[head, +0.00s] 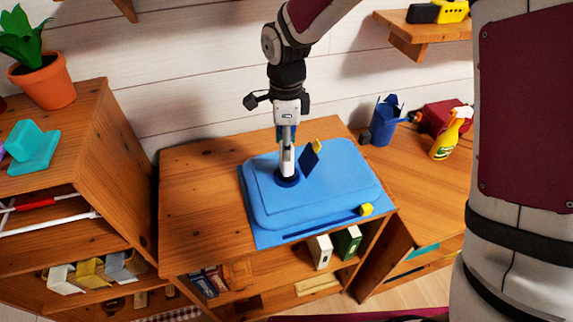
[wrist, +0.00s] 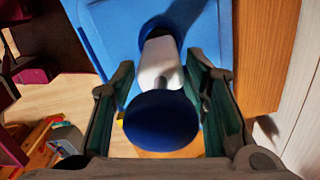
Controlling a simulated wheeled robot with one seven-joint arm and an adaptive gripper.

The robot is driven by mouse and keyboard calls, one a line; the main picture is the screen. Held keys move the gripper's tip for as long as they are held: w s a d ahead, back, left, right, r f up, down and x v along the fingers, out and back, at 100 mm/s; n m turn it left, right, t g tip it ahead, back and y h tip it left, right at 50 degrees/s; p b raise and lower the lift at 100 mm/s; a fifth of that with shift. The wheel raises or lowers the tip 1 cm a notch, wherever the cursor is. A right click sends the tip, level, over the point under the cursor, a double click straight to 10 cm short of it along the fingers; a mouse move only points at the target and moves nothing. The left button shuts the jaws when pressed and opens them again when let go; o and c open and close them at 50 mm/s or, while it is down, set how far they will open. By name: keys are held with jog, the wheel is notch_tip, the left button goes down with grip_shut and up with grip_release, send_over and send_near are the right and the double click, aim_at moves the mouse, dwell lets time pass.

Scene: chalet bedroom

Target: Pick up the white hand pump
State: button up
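The white hand pump (head: 287,162) stands upright on a blue lidded case on the wooden cabinet, its dark blue foot at the bottom. In the wrist view its round dark blue top (wrist: 160,120) and white body (wrist: 160,62) lie between my fingers. My gripper (head: 287,132) points straight down over the pump. In the wrist view, my gripper (wrist: 163,75) is open, one finger on each side of the pump, with visible gaps. The pump's upper part is partly hidden by my gripper in the head view.
The blue case (head: 355,185) bears a dark blue flat piece (head: 309,158) close right of the pump and a yellow cube (head: 366,209). A blue container (head: 386,120) and yellow spray bottle (head: 452,134) stand to the right. The cabinet top (head: 195,195) is clear on the left.

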grip_shut()
